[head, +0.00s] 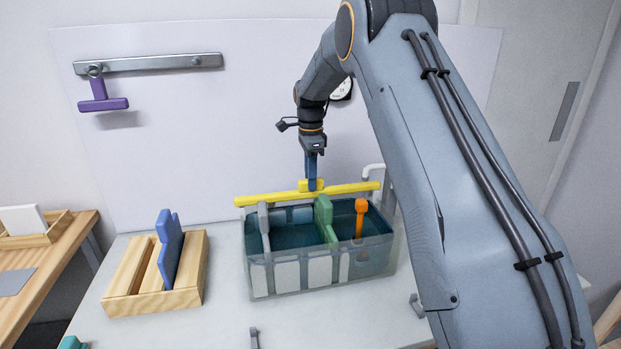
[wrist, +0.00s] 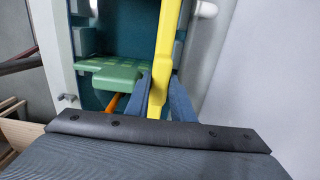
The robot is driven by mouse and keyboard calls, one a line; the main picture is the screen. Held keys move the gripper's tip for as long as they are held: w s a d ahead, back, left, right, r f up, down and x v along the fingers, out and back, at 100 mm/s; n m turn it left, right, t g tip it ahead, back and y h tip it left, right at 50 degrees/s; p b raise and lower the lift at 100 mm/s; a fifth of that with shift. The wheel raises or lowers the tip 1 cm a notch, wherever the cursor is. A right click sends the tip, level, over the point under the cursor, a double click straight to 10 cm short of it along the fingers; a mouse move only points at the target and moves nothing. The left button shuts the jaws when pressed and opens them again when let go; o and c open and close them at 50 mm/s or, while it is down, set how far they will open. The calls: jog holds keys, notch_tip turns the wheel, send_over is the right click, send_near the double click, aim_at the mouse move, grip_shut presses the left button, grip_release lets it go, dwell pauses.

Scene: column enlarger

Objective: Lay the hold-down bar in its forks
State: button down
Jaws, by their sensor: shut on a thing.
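The hold-down bar (head: 275,198) is long and yellow, with a raised block at its middle. My gripper (head: 312,182) points down with its blue fingers shut on that block. The bar lies across the picture at the back rim of the clear tank (head: 325,278); whether it touches the tank cannot be told. In the wrist view the bar (wrist: 165,40) runs between the two blue fingers (wrist: 165,97), along the tank's side. I cannot make out the forks clearly in either view.
The tank holds dark liquid, a green divider (head: 324,215), a grey paddle (head: 263,222) and an orange-topped stick (head: 360,212). A wooden rack (head: 190,285) with blue pieces stands left. A white tap (head: 371,169) stands behind the right end. A purple tool (head: 104,103) hangs on the wall.

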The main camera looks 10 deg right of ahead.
jog(key=shift+f+b, duration=0.3)
jog(key=shift+f, duration=0.6)
jog(key=c, duration=1.5)
grip_release()
jog(key=shift+o, duration=0.2)
jog(key=shift+r, duration=0.1)
jog(key=shift+r+p, duration=1.65)
jog(key=shift+r, duration=2.25)
